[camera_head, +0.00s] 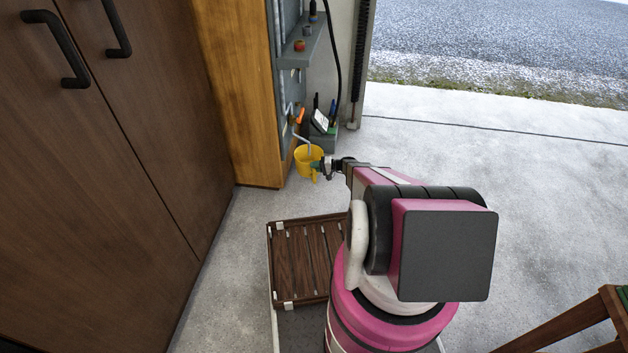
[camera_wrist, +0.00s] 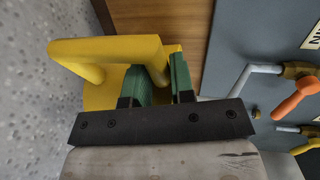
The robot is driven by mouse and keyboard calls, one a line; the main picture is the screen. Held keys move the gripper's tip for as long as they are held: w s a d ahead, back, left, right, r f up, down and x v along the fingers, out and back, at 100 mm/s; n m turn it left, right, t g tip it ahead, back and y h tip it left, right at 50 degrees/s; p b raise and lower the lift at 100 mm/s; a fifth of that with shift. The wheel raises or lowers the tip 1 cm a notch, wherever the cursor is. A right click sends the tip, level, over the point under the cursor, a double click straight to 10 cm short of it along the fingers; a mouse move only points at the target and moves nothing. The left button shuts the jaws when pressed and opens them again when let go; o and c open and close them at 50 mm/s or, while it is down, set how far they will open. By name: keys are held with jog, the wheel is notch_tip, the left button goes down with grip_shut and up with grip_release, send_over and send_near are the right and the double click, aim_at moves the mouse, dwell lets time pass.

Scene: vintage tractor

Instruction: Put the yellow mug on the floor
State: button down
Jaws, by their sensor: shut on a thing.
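The yellow mug (camera_head: 304,154) is in front of the wooden cabinet's corner in the head view, at the end of my outstretched arm. My gripper (camera_head: 318,165) is shut on the mug at its near side. The fingers hide part of the mug. I cannot tell from the head view whether the mug's base touches the floor. The pale concrete floor (camera_head: 410,150) spreads to the right of it.
A wooden cabinet side (camera_head: 235,90) and a grey tool panel (camera_head: 288,85) with hanging tools stand close behind the mug. An orange-handled tool (camera_wrist: 297,97) is near my gripper's right. Floor to the right is clear.

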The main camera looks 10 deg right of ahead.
notch_tip(320, 180, down, 8)
jog(key=shift+f, duration=0.1)
dwell(0.4)
jog(key=c, duration=1)
grip_release()
